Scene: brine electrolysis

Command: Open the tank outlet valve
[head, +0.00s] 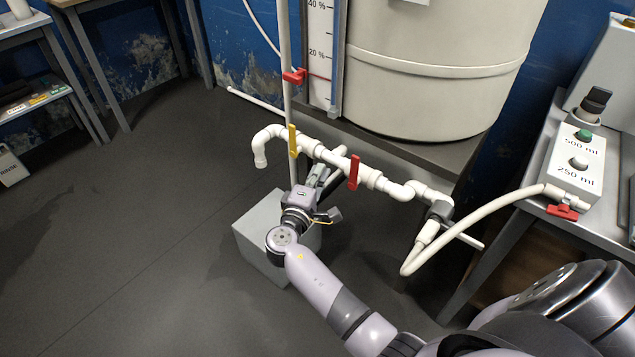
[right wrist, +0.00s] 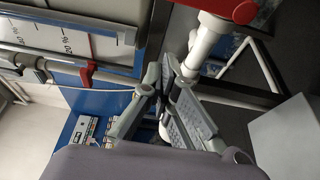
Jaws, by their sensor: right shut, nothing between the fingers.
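The white tank (head: 430,85) stands at the back on a dark stand. White piping runs below it. A valve with a red handle (head: 354,172) is on this pipe, its handle pointing roughly up and down in the picture. A valve with a yellow handle (head: 292,140) is on the pipe to the left. My right gripper (head: 328,172) is just left of the red handle, close under the pipe, shut and empty. In the right wrist view my fingers (right wrist: 163,78) are together beside the white pipe, with a red handle (right wrist: 232,9) above right. Contact cannot be told. My left gripper is not in view.
A red clamp (head: 294,76) sits on the vertical pipe beside the level gauge (head: 320,50). A grey block (head: 258,235) stands on the floor below my right gripper. A hose (head: 480,208) leads to a box (head: 575,165) on the right table.

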